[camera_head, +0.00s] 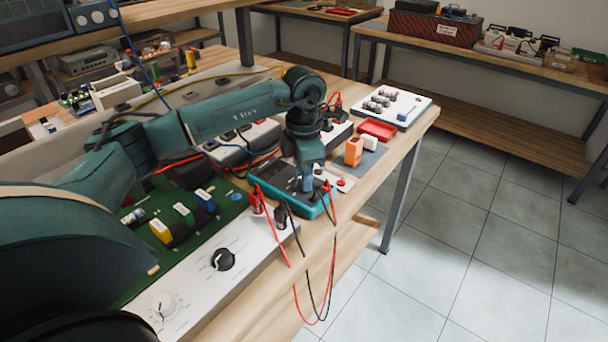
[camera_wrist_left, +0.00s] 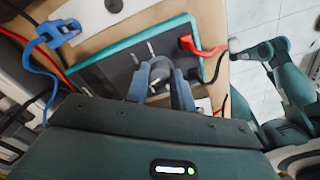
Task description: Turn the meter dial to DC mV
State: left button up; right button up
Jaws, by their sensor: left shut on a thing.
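The meter (camera_head: 262,178) is a dark unit with a teal rim, lying flat near the bench's front edge. It also shows in the left wrist view (camera_wrist_left: 105,72). My left gripper (camera_head: 307,188) points down over the meter's face. In the left wrist view its two fingers (camera_wrist_left: 160,84) are shut on the meter's dial (camera_wrist_left: 158,86), a small round knob mostly hidden between them. I cannot read the dial's setting or markings. A red plug (camera_wrist_left: 188,43) sits at the meter's edge.
Red and black leads (camera_head: 297,300) hang over the bench's front edge. An orange block (camera_head: 353,152) and a red tray (camera_head: 378,129) lie beyond the meter. The floor at right is clear.

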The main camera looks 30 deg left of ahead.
pick_arm(q)
jog(key=shift+m+b, duration=0.3)
jog(key=shift+m, duration=1.6)
jog(key=shift+r, duration=0.1)
jog(key=o, duration=1)
notch_tip(320, 180, up, 13)
